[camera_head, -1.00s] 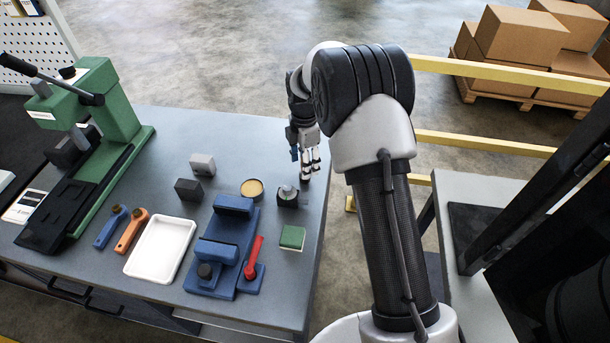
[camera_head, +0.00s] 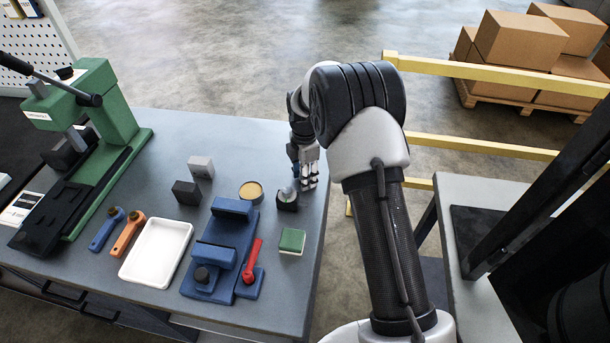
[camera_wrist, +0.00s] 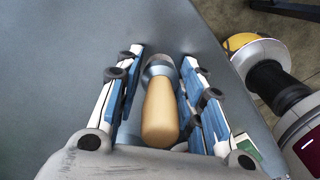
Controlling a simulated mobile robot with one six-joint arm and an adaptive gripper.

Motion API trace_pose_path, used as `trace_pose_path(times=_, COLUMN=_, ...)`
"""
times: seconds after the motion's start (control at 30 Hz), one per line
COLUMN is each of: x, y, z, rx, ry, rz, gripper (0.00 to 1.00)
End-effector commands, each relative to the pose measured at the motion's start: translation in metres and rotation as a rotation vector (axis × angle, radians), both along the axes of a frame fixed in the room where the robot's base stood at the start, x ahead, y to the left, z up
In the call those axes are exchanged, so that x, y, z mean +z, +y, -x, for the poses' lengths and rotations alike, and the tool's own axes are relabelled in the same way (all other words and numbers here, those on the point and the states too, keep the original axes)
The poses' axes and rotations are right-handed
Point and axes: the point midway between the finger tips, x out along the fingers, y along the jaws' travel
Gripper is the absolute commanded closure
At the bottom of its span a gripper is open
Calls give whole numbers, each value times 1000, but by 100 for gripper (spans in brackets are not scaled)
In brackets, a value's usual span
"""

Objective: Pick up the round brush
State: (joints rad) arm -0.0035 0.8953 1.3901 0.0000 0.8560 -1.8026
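The round brush (camera_wrist: 160,112), with a pale wooden handle and a grey metal collar, lies between the two fingers of my gripper (camera_wrist: 158,88) in the wrist view. Gaps show on both sides of the handle, so the fingers are open around it and not touching it.
Yellow rails (camera_head: 480,146) stand beyond the right edge.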

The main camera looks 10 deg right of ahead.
Motion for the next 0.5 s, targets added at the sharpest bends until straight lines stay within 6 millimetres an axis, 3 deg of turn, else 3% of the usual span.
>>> trace_pose_path(times=0.43, x=0, y=0, z=0, rx=0, ry=0, rz=0, gripper=97)
trace_pose_path(times=0.5, x=0, y=0, z=0, rx=0, ry=0, rz=0, gripper=97)
